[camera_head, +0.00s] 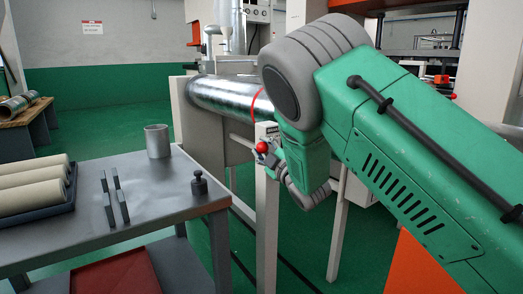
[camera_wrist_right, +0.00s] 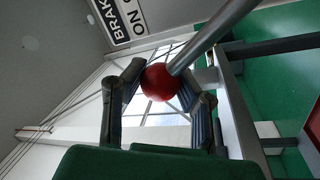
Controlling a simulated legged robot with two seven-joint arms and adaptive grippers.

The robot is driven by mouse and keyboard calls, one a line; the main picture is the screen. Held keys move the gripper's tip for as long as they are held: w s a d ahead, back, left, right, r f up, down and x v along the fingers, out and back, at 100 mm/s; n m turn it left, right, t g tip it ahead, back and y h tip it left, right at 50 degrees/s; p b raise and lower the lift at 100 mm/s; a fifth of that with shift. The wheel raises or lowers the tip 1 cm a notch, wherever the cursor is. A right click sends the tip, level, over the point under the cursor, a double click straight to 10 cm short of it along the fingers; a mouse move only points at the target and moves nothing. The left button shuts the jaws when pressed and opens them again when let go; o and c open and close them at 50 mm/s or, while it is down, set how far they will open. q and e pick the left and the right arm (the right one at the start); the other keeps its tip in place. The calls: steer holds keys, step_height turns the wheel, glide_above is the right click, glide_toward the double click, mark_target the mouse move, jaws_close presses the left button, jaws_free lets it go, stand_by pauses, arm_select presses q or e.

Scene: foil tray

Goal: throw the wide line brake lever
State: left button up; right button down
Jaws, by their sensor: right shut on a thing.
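The brake lever is a grey rod with a red ball knob (camera_head: 262,147) at its end. It sits by a pale post in front of the large foil roll (camera_head: 228,95). My right gripper (camera_head: 267,154) is at the knob, its arm coming in from the right. In the right wrist view the red knob (camera_wrist_right: 158,83) lies between the fingers of my right gripper (camera_wrist_right: 161,88), which are shut on it. The lever rod (camera_wrist_right: 212,36) runs up and right from the knob. A sign (camera_wrist_right: 122,16) reading "BRAKE" and "ON" shows above, partly cut off. My left gripper is out of view.
A grey table (camera_head: 150,215) at left holds a tray of cream rolls (camera_head: 30,190), a metal cup (camera_head: 157,141), two dark bars (camera_head: 113,197) and a small dark weight (camera_head: 199,183). The pale post (camera_head: 267,215) stands just below the knob.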

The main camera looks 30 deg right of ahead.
steer(key=shift+s+a+f, duration=0.1)
steer(key=shift+f, duration=0.35)
steer(key=c, duration=1.3)
jaws_free()
steer(key=shift+o, duration=0.8)
steer(key=shift+s, duration=0.1)
steer(key=shift+a+r, duration=0.1)
steer(key=shift+r, duration=0.1)
steer(key=s+f, duration=0.2)
steer(key=s, duration=0.9)
steer(key=shift+s+f, duration=0.15)
steer(key=shift+s, duration=0.15)
